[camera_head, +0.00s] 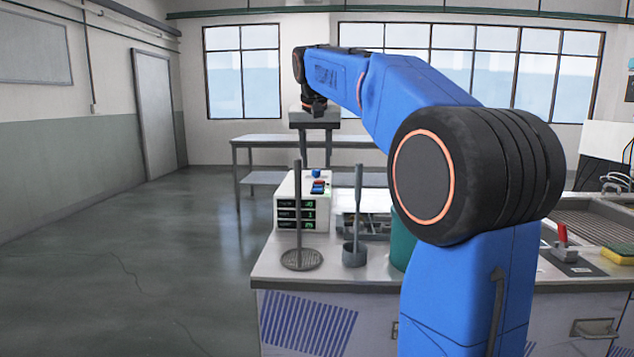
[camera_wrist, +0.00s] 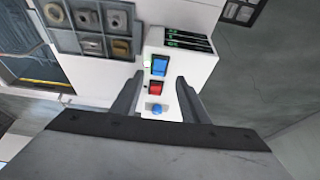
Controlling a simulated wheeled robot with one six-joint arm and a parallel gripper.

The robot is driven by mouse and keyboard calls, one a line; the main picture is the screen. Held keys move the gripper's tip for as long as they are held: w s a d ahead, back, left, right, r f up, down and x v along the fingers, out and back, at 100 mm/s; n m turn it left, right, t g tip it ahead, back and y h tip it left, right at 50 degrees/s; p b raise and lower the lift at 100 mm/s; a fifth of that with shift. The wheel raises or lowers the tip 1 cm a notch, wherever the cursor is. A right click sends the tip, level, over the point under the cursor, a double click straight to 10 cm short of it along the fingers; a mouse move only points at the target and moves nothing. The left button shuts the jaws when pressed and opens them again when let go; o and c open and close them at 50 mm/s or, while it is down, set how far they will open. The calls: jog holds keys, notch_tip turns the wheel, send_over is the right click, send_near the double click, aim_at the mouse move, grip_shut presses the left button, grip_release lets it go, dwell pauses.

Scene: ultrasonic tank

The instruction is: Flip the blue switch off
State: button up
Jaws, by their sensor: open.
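A white control box (camera_head: 287,200) stands on the counter. The blue switch (camera_wrist: 159,66) is a rocker on its top face, near the green displays, and looks small in the head view (camera_head: 317,189). In the head view my gripper (camera_head: 315,152) points down above the box. Whether the fingers touch the box cannot be told.
An upright rod with a round mesh base (camera_head: 301,260) and a second rod with a grey cup (camera_head: 354,253) stand in front of the box. A tray of metal parts (camera_wrist: 92,28) lies beside it. Open floor lies left of the counter.

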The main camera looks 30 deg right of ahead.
aim_at(317, 188)
jog(key=x, duration=0.8)
jog(key=shift+f, duration=0.1)
grip_shut()
jog(key=shift+w+d+g+y, duration=0.2)
jog(key=shift+g+y, duration=0.2)
jog(key=shift+g, duration=0.2)
jog(key=shift+w+d+g+y, duration=0.1)
jog(key=shift+w+g+y, duration=0.1)
jog(key=shift+g+y, duration=0.3)
jog(key=shift+r, duration=0.25)
